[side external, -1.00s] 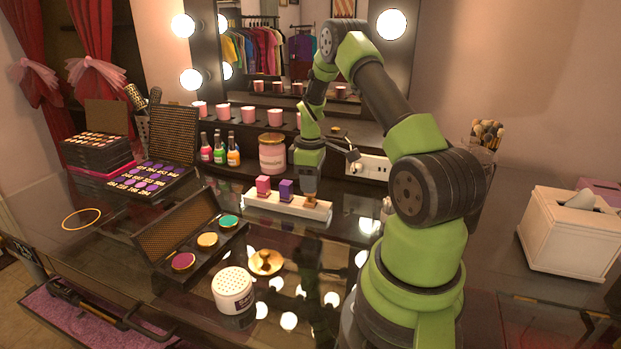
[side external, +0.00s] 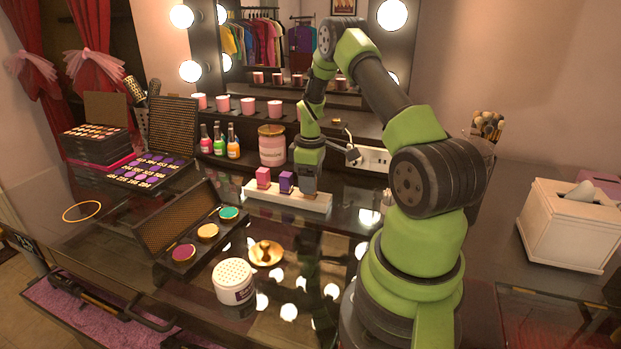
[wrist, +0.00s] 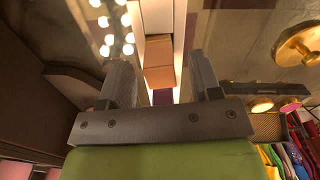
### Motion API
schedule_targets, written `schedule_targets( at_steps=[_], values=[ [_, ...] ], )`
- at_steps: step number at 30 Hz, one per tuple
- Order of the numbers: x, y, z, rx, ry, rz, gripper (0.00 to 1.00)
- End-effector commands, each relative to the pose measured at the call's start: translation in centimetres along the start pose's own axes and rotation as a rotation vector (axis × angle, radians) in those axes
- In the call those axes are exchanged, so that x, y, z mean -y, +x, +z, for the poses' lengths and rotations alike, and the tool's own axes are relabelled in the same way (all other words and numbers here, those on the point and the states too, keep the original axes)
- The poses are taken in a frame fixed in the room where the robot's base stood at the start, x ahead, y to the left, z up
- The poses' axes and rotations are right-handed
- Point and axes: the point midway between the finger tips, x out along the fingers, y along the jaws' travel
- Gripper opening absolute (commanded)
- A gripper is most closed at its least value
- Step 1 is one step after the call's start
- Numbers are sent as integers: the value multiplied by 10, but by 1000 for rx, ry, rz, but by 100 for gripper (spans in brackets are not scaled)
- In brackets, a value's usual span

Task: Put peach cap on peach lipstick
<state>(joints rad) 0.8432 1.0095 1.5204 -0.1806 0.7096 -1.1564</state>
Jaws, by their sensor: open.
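A peach block-shaped lipstick piece (wrist: 158,60) lies between the two fingers of my gripper (wrist: 161,80) in the wrist view. The fingers are open, with a gap on each side of the piece. I cannot tell whether it is the cap, the lipstick or both together. In the side external view my gripper (side external: 308,187) points down over the right part of a white holder (side external: 322,207), and its fingers hide most of the peach piece. The holder also carries a pink piece (side external: 263,177) and a purple piece (side external: 286,182), both upright.
A pink jar (side external: 271,147) and nail polish bottles (side external: 219,143) stand behind the holder. In front are an open palette (side external: 190,225), a gold dish (side external: 266,253) and a white jar (side external: 233,282). A tissue box (side external: 568,225) stands far right.

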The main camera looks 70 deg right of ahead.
Motion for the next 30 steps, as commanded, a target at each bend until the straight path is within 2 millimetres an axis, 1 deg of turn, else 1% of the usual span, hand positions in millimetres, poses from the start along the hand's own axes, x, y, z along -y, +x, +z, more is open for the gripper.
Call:
schedule_targets(
  at_steps=[4,7,15,18,21,25,30],
  values=[
    [0,-3,0,-1,0,1,58],
    [-1,-14,0,-2,-1,3,58],
    [-1,-67,-1,-4,0,5,58],
    [-1,-83,0,-3,0,5,58],
    [0,-94,0,-2,1,2,58],
    [0,-99,0,0,0,0,58],
    [0,-100,0,1,0,0,58]
  ],
)
